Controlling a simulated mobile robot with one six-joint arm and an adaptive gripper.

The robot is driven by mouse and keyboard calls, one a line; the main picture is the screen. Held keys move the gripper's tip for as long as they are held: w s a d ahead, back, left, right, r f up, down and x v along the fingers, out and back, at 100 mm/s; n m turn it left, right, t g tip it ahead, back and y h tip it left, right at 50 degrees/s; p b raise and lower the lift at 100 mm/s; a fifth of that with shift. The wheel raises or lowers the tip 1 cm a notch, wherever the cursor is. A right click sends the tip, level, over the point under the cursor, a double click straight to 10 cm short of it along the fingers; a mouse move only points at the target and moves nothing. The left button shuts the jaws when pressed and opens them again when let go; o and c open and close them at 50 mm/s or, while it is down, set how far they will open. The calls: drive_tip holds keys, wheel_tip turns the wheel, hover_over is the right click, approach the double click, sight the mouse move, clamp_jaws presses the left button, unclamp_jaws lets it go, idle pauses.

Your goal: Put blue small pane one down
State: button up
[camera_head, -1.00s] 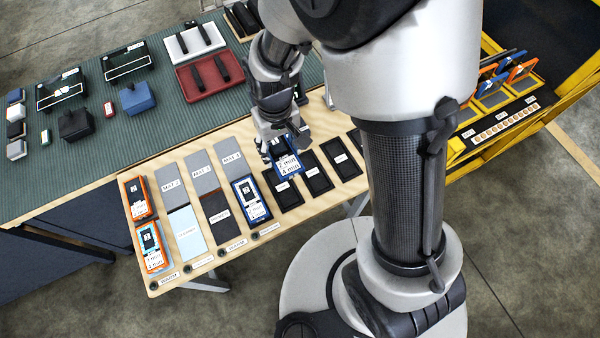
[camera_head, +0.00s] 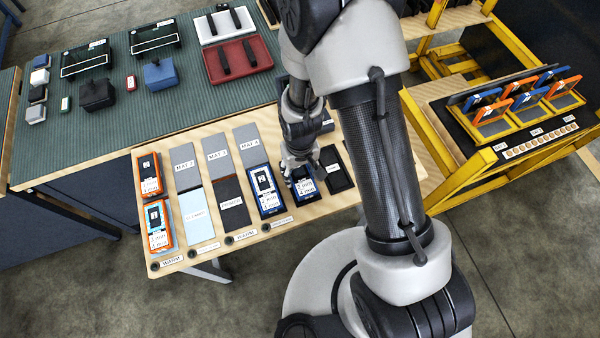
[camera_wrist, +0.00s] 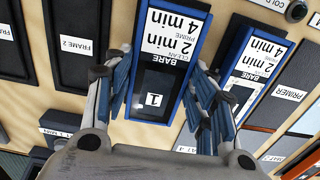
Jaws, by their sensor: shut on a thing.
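The small blue pane one (camera_wrist: 153,100) is in my gripper (camera_wrist: 158,85). Its blue frame carries a "1" tag and a white label reading bare, clean, prime, 2 min, 4 min. In the head view the pane (camera_head: 304,188) is low over the table's row of black trays, beside another blue pane. My gripper (camera_head: 301,168) is above its far part, with fingers along both long sides. A dark tray shows around the pane's edges; I cannot tell if the pane touches it.
Another blue pane (camera_head: 266,192) lies close on the left; it also shows in the wrist view (camera_wrist: 252,75). A black tray (camera_head: 336,168) is on the right and looks empty. Orange panes (camera_head: 158,226) lie at the left end. A yellow rack (camera_head: 480,135) holds upright panes.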

drive_tip(key=shift+f, duration=0.45)
drive_tip(key=shift+f, duration=0.2)
drive_tip(key=o, duration=1.2)
